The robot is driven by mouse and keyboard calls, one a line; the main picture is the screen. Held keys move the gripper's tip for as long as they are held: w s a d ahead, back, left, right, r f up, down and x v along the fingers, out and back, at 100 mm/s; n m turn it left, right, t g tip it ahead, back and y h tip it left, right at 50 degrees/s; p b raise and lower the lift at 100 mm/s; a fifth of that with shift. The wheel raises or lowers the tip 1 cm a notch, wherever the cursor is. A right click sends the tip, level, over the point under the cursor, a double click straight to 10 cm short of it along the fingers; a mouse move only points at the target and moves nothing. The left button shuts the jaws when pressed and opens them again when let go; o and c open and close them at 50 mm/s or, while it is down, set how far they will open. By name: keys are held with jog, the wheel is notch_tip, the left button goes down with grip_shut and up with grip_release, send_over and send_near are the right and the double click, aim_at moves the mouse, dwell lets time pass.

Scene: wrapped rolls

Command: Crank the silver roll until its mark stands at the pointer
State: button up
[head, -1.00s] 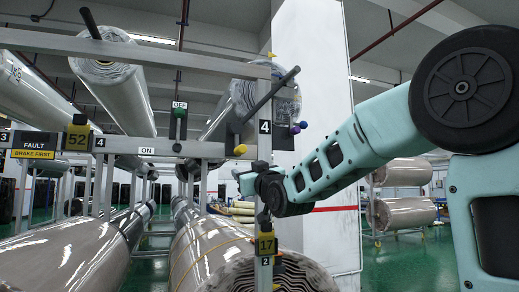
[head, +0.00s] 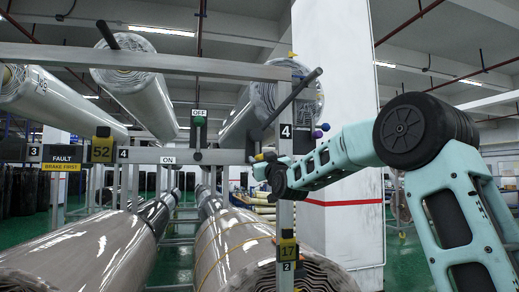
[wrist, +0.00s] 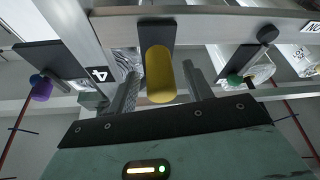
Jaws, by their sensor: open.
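The silver wrapped roll (head: 285,98) lies on the upper rack at the right, with a small yellow pointer (head: 291,55) above its end. I cannot make out its mark. A black bar (head: 293,97) slants across its end. A yellow knob (head: 260,157) sits low by the rail; it also shows in the wrist view (wrist: 160,76) on a black plate (wrist: 156,33). My gripper (head: 262,170) is at the knob in the head view. In the wrist view my gripper (wrist: 160,92) is open, one finger on each side of the yellow knob, with gaps showing.
A green-knobbed lever (head: 198,122) stands between the OFF and ON labels. Purple and blue knobs (head: 320,131) are right of the post marked 4 (head: 286,131). A FAULT, BRAKE FIRST sign (head: 62,158) hangs at left. Brown rolls (head: 235,240) lie below.

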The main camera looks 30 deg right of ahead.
jog(key=shift+p+x, duration=0.55)
jog(key=shift+x, duration=0.85)
grip_shut()
jog(key=shift+n+b, duration=0.3)
